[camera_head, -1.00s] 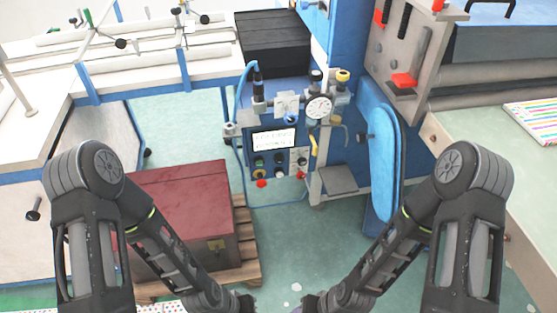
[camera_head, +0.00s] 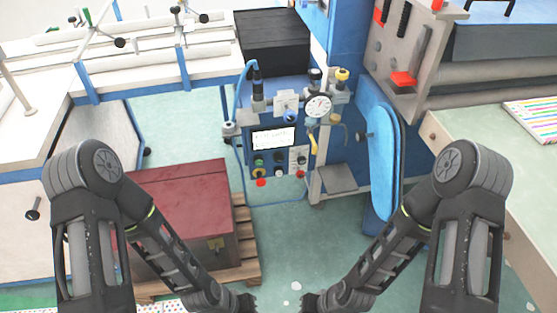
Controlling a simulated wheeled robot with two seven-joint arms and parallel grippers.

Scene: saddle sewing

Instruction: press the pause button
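A blue machine carries a control panel (camera_head: 280,158) in the middle of the head view. The panel has a lit white screen (camera_head: 273,139) with small text I cannot read. Below the screen are several small buttons and knobs, including a red button (camera_head: 261,183) at the lower left and another red one (camera_head: 301,174) at the right. I cannot tell by its label which is the pause button. My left arm and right arm reach down to the bottom edge, well short of the panel. Only the wrist ends show there; the gripper fingers are cut off by the frame.
A dark red chest (camera_head: 180,215) on a wooden pallet (camera_head: 246,240) stands left of the panel. A blue padded board (camera_head: 379,160) stands to its right. A pale green table (camera_head: 500,165) is at the far right. The floor (camera_head: 300,240) before the panel is clear.

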